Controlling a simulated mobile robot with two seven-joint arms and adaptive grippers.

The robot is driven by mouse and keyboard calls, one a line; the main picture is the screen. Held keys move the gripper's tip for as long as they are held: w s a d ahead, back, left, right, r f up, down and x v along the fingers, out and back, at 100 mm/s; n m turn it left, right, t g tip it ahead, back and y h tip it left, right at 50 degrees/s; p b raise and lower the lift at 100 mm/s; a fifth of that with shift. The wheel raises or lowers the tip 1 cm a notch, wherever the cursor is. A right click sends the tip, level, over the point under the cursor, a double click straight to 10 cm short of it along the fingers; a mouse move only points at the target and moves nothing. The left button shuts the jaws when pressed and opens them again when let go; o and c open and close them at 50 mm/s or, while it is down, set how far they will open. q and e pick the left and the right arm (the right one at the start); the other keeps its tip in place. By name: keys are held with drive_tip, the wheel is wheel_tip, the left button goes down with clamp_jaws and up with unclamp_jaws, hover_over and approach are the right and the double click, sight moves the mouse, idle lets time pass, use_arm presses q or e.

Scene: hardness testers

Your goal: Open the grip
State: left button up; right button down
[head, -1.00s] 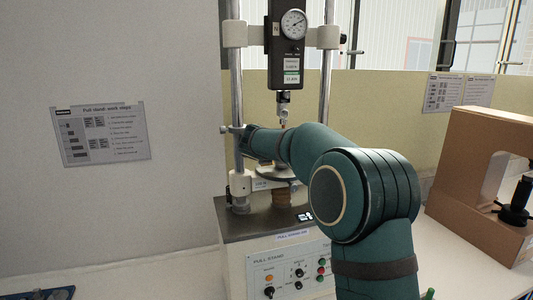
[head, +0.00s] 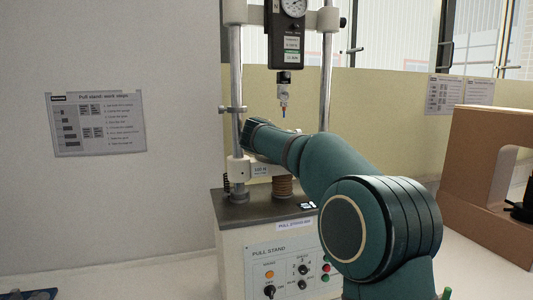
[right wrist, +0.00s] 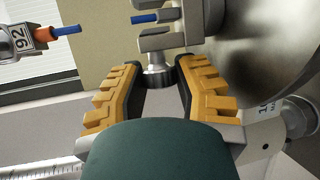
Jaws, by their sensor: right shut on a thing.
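The pull stand (head: 285,262) stands ahead in the head view. Its gauge (head: 285,45) hangs above, with an upper grip (head: 283,92) under it holding a short blue piece that points down. In the right wrist view this upper part has an orange collar (right wrist: 44,35) and a blue tip (right wrist: 67,30). The lower grip (right wrist: 160,38) holds another blue piece (right wrist: 144,18), apart from the first. My right gripper (right wrist: 159,68) is shut on the grip's round metal knob (right wrist: 158,78), between its orange-padded fingers. In the head view my arm hides the lower grip. My left gripper is out of view.
Two steel columns (head: 235,75) flank the grips, close to my right wrist. A brown C-shaped frame (head: 475,190) stands on the bench at the right. A work-steps sheet (head: 97,124) hangs on the left wall. The bench left of the stand is mostly clear.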

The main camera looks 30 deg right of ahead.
drive_tip(key=shift+f+t+h+b, duration=0.15)
drive_tip(key=shift+t+h+b, duration=0.3)
drive_tip(key=shift+b, duration=0.45)
drive_tip(key=shift+m+t+h, duration=0.25)
drive_tip(key=shift+m+t, duration=0.15)
drive_tip(key=shift+t, duration=0.05)
drive_tip(key=shift+t+h, duration=0.3)
drive_tip(key=shift+t, duration=0.1)
drive_tip(key=c, duration=0.6)
unclamp_jaws()
drive_tip(key=shift+g+y, duration=0.5)
drive_tip(key=shift+g, duration=0.2)
